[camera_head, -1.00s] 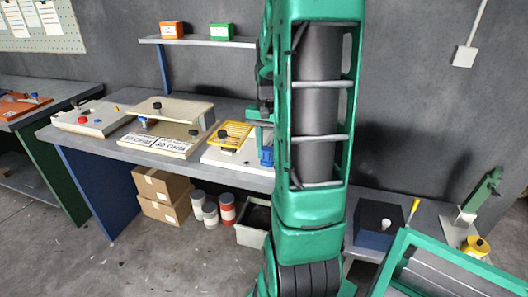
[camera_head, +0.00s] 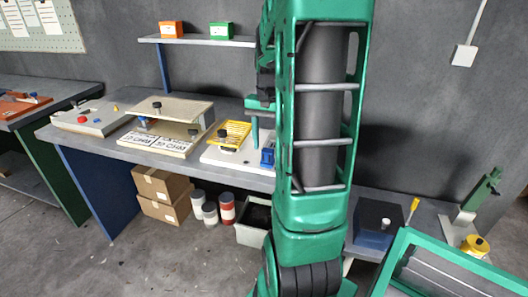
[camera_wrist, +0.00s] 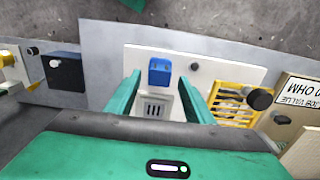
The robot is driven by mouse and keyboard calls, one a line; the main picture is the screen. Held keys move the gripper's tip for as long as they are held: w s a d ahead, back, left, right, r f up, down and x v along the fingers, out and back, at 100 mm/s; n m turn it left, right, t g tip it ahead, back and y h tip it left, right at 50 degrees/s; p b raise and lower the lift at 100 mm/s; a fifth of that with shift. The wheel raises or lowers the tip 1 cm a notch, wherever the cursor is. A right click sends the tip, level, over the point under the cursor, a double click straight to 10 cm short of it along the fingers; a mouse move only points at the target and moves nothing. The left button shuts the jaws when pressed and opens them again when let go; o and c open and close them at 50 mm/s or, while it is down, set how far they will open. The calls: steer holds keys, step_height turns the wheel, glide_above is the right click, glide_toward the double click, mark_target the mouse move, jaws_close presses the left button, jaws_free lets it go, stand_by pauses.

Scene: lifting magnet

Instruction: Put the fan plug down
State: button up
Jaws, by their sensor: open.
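A blue block (camera_wrist: 159,71), which looks like the fan plug, stands on the white board (camera_wrist: 220,76). Below it in the wrist view is a pale block (camera_wrist: 156,107) with dark slits. My gripper (camera_wrist: 160,86) is open, with its two green fingers apart on either side of these blocks and nothing visibly held. In the head view the blue block (camera_head: 268,153) shows at the board's right end, partly hidden by my arm. My gripper (camera_head: 256,122) shows there only in part, above the board. I cannot tell whether the blue block touches the pale one.
A yellow grille (camera_head: 236,132) with a dark knob is on the same board. A beige raised panel (camera_head: 170,110) stands to its left. A dark blue box (camera_head: 378,222) and a green stand (camera_head: 478,195) are to the right.

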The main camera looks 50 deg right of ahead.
mark_target(267, 150)
step_height(267, 150, up, 8)
steer(key=s+a+f+n, duration=0.3)
steer(key=s+a, duration=0.4)
steer(key=a, duration=0.1)
steer(key=s+a+f+n, duration=0.3)
steer(key=s+a, duration=0.3)
steer(key=a, duration=0.3)
steer(key=shift+s+f+n, duration=0.25)
steer(key=shift+s+n, duration=0.15)
steer(key=shift+n, duration=0.2)
